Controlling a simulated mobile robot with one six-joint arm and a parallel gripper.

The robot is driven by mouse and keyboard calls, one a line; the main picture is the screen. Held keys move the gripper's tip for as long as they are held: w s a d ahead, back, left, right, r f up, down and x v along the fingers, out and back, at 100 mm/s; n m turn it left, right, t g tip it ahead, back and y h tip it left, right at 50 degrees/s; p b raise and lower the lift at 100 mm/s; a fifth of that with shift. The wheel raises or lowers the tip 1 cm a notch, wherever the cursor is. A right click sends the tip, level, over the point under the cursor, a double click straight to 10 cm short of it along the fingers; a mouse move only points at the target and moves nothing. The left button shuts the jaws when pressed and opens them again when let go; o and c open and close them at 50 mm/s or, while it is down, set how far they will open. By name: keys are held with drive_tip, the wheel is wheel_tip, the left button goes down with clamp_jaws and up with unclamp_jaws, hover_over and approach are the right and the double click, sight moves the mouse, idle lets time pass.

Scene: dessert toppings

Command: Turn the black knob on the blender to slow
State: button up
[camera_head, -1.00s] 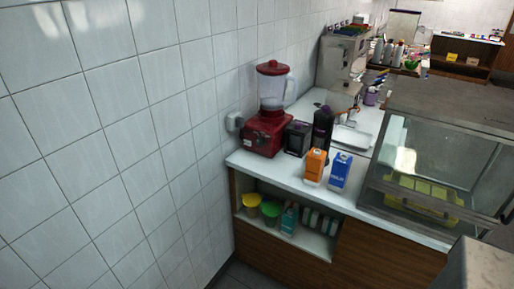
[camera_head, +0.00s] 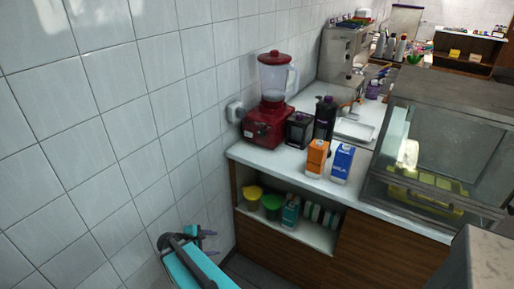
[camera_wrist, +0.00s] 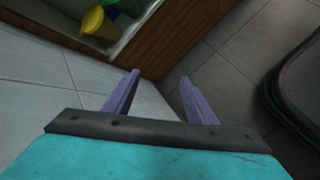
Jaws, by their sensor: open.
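The blender (camera_head: 269,105) stands on the left end of the white counter (camera_head: 335,188), next to the tiled wall. It has a red base, a clear jug and a red lid. Its black knob is too small to make out. My gripper (camera_head: 212,243) shows low in the head view, below and left of the blender and well apart from it. In the wrist view its two purple fingers (camera_wrist: 158,84) are spread, with nothing between them. They point toward the floor and the cabinet's side.
A black box (camera_head: 299,130), a dark bottle (camera_head: 325,118), an orange carton (camera_head: 316,158) and a blue carton (camera_head: 342,162) stand right of the blender. A glass display case (camera_head: 440,160) is further right. A shelf below holds yellow (camera_head: 252,193) and green (camera_head: 271,203) tubs.

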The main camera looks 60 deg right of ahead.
drive_tip(key=w+d+r+n+t+h+b, duration=0.1)
drive_tip(key=w+d+r+n+h, duration=0.1)
drive_tip(key=d+r, duration=0.5)
drive_tip(key=w+d+r+n+h+b, duration=0.1)
drive_tip(key=d+r+h, duration=0.2)
drive_tip(key=d+r, duration=0.4)
drive_tip(key=n+h, duration=0.4)
approach(260, 134)
drive_tip(key=a, duration=0.6)
drive_tip(key=shift+s+d+f+b, duration=0.15)
drive_tip(key=shift+d+b, duration=0.05)
drive_tip(key=shift+b, duration=0.2)
drive_tip(key=shift+d, duration=0.1)
drive_tip(key=shift+d+p, duration=1.6)
drive_tip(key=shift+d, duration=5.2)
